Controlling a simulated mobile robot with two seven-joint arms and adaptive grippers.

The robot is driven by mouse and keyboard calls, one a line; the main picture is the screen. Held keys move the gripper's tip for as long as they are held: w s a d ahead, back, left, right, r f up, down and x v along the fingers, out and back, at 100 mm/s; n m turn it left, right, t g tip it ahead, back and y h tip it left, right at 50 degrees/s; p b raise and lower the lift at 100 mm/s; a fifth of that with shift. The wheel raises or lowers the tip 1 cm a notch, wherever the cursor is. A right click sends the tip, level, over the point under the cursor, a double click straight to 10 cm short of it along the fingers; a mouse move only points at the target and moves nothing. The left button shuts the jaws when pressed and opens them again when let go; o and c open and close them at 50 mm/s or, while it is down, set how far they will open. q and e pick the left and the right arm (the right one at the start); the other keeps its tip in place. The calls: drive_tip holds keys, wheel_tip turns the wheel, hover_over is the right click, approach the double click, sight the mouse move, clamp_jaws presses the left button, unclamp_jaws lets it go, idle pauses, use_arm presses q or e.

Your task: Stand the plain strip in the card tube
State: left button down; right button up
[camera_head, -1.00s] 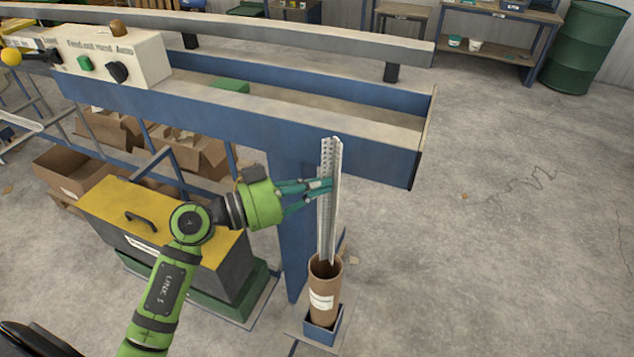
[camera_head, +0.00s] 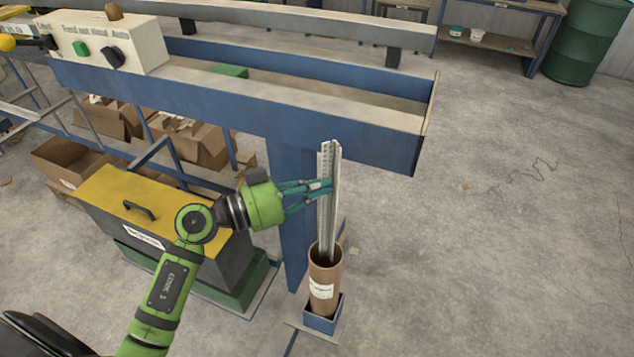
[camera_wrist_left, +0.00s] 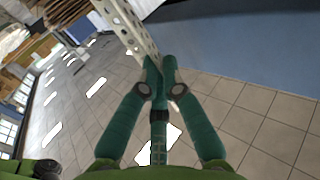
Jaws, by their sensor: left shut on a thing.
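A long, pale metal strip (camera_head: 328,215) stands nearly upright, its lower end inside the mouth of the brown card tube (camera_head: 323,287). Holes show along its left side; I cannot tell whether this is one folded strip or two side by side. My left gripper (camera_head: 325,187) is shut on the strip at its upper part, coming from the left. In the left wrist view the fingertips (camera_wrist_left: 158,75) are close together at the edge of the strip (camera_wrist_left: 128,28), which shows a row of holes. The strip's lower end is hidden in the tube. My right gripper is not in view.
The tube stands in a small blue holder (camera_head: 323,322) at the foot of a blue post (camera_head: 290,200). The blue conveyor frame (camera_head: 375,140) is just behind the strip. A yellow-topped box (camera_head: 150,205) lies under my left arm. The floor to the right is clear.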

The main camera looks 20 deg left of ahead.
use_arm(q)
drive_tip(key=shift+f+b, duration=1.9)
drive_tip(key=shift+f, duration=2.65)
drive_tip(key=c, duration=1.3)
unclamp_jaws()
drive_tip(key=shift+c, duration=0.2)
approach(331, 213)
drive_tip(key=v, duration=0.5)
drive_tip(key=shift+f, duration=0.15)
